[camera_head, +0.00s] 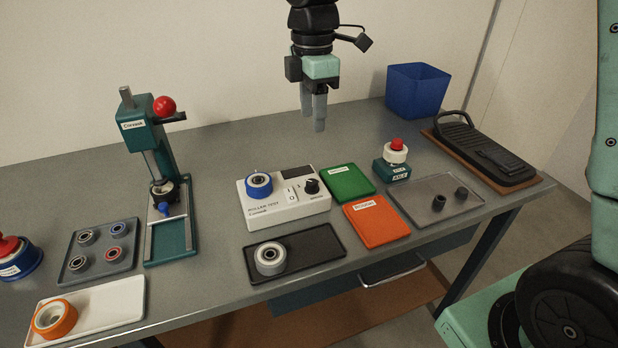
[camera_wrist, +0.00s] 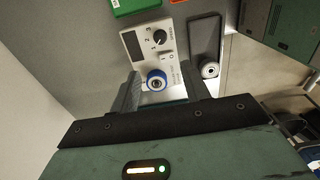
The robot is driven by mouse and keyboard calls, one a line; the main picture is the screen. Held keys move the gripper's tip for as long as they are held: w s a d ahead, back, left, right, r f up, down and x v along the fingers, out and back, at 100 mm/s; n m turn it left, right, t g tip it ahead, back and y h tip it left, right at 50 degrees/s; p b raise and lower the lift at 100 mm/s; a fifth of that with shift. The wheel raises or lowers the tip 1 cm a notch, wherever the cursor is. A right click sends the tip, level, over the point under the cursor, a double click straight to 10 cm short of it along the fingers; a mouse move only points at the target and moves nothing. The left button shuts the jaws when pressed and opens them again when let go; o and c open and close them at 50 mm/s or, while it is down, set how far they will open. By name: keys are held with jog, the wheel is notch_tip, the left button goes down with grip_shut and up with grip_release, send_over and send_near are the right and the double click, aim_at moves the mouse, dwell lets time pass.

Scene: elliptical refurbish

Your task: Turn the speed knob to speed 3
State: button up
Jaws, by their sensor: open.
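The roller test unit (camera_head: 262,215) is a white box on the bench. Its black round speed knob (camera_head: 312,186) sits at the right of its top face; in the wrist view the knob (camera_wrist: 159,37) has printed numbers beside it, and I cannot tell for certain which one its pointer faces. A blue roller (camera_head: 258,184) sits on the unit's left end, and it shows between my fingers in the wrist view (camera_wrist: 156,80). My gripper (camera_head: 314,122) is open and empty, pointing down, well above the bench behind the unit, apart from the knob.
A white rocker switch (camera_head: 291,196) sits beside the knob. A dark tray (camera_head: 315,245) with a grey roller lies in front. A teal press (camera_head: 150,140) stands left, a red-button post (camera_head: 396,155) right.

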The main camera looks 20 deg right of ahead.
aim_at(312, 181)
notch_tip(312, 181, down, 16)
jog(key=shift+r, duration=0.15)
dwell(0.3)
jog(key=c, duration=1)
